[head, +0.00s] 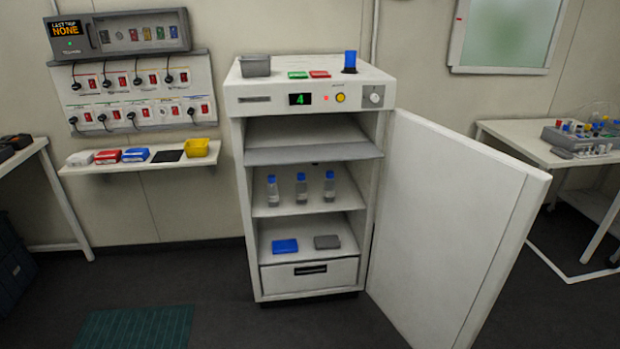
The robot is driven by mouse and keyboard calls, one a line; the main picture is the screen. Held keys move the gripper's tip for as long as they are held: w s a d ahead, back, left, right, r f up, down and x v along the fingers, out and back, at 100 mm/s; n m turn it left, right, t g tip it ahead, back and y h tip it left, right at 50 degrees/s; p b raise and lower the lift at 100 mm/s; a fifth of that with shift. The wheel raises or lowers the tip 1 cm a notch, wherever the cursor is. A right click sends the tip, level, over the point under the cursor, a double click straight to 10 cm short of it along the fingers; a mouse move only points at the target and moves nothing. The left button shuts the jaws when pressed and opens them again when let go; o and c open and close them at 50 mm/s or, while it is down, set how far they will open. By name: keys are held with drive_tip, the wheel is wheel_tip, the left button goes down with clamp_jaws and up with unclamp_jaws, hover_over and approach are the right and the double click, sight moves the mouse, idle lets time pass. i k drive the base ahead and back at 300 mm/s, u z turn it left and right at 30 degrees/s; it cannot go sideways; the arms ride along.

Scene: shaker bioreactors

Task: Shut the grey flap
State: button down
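A grey flap (313,154) shows in the head view inside the white fridge-like cabinet (244,190). It sits at the bottom of the top compartment and juts forward, roughly level, so the compartment (305,130) above it is open to view. The compartment looks empty. The cabinet's white door (450,220) stands wide open to the right. My gripper is not in view.
Below the flap, three blue-capped bottles (301,189) stand on a shelf, with a blue box (285,246) and a grey box (327,242) lower down. A drawer (309,275) is shut. The open door takes up floor space at right. A green mat (135,328) lies front left.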

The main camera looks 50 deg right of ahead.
sight(314, 154)
drive_tip(key=z, duration=0.15)
drive_tip(key=i, duration=0.9)
drive_tip(key=u, duration=0.05)
